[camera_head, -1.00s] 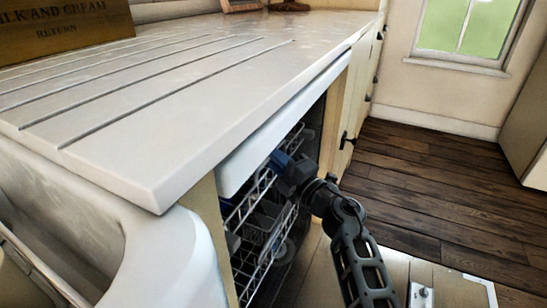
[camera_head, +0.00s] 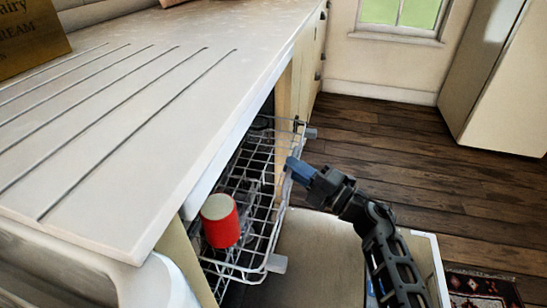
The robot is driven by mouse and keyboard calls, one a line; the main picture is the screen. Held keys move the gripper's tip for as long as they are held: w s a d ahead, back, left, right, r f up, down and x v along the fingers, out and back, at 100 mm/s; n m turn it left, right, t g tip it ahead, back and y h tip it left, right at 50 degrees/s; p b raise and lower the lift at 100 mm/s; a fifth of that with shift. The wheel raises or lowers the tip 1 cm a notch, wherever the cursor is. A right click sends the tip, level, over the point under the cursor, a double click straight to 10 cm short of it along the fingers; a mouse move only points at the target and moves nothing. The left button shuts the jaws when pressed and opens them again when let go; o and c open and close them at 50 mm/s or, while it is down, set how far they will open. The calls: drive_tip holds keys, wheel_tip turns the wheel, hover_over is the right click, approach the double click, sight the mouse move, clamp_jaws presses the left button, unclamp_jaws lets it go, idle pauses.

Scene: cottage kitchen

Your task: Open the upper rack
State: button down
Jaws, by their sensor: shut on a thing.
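The upper rack (camera_head: 262,238) is a pale wire basket standing partly out of the dishwasher, under the countertop edge. A red cylindrical container with a pale top (camera_head: 220,221) stands in it. My gripper (camera_head: 293,168) has blue fingertips and is shut on the rack's outer edge, on its right side in the picture. The exact contact is small and partly hidden by the fingers. The back of the rack is hidden under the countertop.
The dishwasher door (camera_head: 318,250) is folded down below the rack. A pale countertop (camera_head: 150,110) with grooves overhangs the dishwasher. Wooden floor (camera_head: 400,140) lies clear to the right, with a patterned rug (camera_head: 482,289) at lower right.

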drive_tip(key=s+d+p, duration=0.1)
drive_tip(key=s+d, duration=0.2)
drive_tip(key=d, duration=0.7)
drive_tip(key=s+d+p, duration=0.1)
drive_tip(key=s+d, duration=0.3)
drive_tip(key=d, duration=0.6)
drive_tip(key=c, duration=1.5)
unclamp_jaws()
drive_tip(key=shift+o, duration=0.4)
drive_tip(key=v, duration=0.8)
